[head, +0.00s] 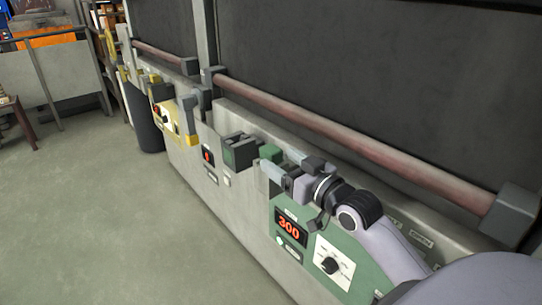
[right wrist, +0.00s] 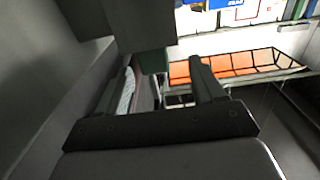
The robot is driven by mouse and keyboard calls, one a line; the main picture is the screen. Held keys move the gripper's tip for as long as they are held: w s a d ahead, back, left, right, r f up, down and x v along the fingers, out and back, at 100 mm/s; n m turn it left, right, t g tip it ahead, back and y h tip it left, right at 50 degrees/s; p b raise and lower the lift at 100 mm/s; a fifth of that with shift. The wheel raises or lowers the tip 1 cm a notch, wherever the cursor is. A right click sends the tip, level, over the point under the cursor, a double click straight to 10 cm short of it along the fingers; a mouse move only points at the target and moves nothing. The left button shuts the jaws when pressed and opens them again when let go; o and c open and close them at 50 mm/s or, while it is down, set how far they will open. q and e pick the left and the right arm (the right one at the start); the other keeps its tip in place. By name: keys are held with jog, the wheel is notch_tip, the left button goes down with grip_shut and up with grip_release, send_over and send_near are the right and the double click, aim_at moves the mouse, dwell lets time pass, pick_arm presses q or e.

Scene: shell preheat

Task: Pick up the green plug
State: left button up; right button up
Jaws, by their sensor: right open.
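The green plug (head: 270,153) is a small green block at the top edge of the grey machine front, in the middle of the head view. A darker green block (head: 240,151) sits just left of it. My right gripper (head: 278,161) is open, and its fingers point at the green plug from the right. Whether they reach around it I cannot tell. In the right wrist view my right gripper (right wrist: 166,78) has its two fingers apart, with a dark green piece (right wrist: 153,60) at the far end between them, partly hidden. My left gripper is not in view.
A reddish rail (head: 350,145) runs along the machine behind my right arm. A green panel with a display reading 300 (head: 291,230) lies below the gripper. The grey floor (head: 100,210) is clear.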

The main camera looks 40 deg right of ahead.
aim_at(266, 151)
jog(key=shift+w+f+p, duration=0.15)
jog(key=shift+w+f, duration=0.1)
jog(key=shift+w, duration=1.5)
jog(key=shift+w+f+p, duration=0.15)
jog(key=shift+w+f, duration=0.05)
jog(key=shift+w, duration=1.55)
jog(key=c, duration=1.1)
jog(key=shift+r, duration=0.1)
